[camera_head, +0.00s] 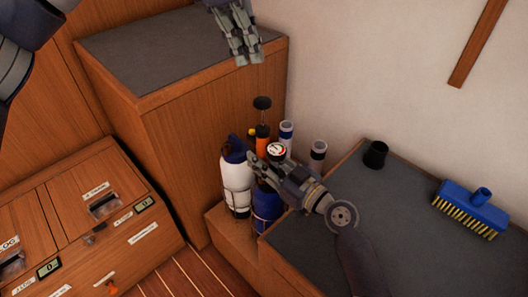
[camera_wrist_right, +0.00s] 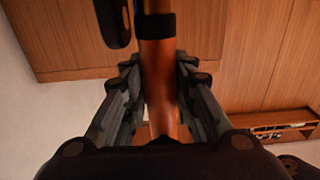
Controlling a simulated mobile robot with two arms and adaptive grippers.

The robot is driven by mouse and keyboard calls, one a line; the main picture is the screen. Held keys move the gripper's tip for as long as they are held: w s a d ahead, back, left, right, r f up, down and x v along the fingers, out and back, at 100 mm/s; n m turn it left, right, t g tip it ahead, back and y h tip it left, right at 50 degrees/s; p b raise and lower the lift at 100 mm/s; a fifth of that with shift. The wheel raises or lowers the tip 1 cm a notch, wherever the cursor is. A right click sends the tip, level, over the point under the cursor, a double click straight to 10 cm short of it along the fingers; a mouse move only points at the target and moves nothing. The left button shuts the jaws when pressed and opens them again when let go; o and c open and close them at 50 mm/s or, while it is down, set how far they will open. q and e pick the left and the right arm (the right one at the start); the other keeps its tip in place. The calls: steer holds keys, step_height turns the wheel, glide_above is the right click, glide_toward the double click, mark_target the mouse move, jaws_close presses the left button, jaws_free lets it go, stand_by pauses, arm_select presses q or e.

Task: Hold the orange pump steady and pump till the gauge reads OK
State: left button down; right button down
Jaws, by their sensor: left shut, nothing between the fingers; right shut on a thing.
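The orange pump (camera_head: 263,133) stands upright among bottles in the corner recess, with its black T-handle (camera_head: 262,103) raised on a thin rod above it. A round white gauge (camera_head: 277,149) with a red mark faces up beside it; its reading is too small to tell. My right gripper (camera_head: 256,163) is shut on the pump's body, whose lower part it hides in the head view. In the right wrist view the orange barrel (camera_wrist_right: 160,85) runs between the fingers. My left gripper (camera_head: 245,60) is shut and empty, above the front edge of the tall cabinet, higher than the handle.
A white bottle (camera_head: 236,183) and a blue bottle (camera_head: 266,206) crowd the pump, with capped tubes (camera_head: 286,134) behind. A grey-topped bench (camera_head: 420,240) at right carries a black cup (camera_head: 376,154) and a blue brush (camera_head: 474,206). The tall cabinet's grey top (camera_head: 150,52) looks clear.

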mark_target(264, 103)
arm_select(q)
steer(key=shift+w+d+f+m+t+y, duration=0.1)
steer(key=shift+d+f+m+t+y, duration=0.75)
steer(key=shift+m, duration=1.4)
steer(key=shift+d+f+m+t+y, duration=0.15)
steer(key=shift+f+m+y, duration=0.4)
steer(key=shift+f+m, duration=1.25)
steer(key=shift+w+d+f+m+t+y, duration=0.1)
steer(key=shift+d+f+m+t+y, duration=0.45)
steer(key=shift+m, duration=2.1)
steer(key=shift+a+f, duration=0.15)
steer(key=shift+f, duration=0.05)
steer(key=shift+f, duration=3)
steer(key=shift+r, duration=3.05)
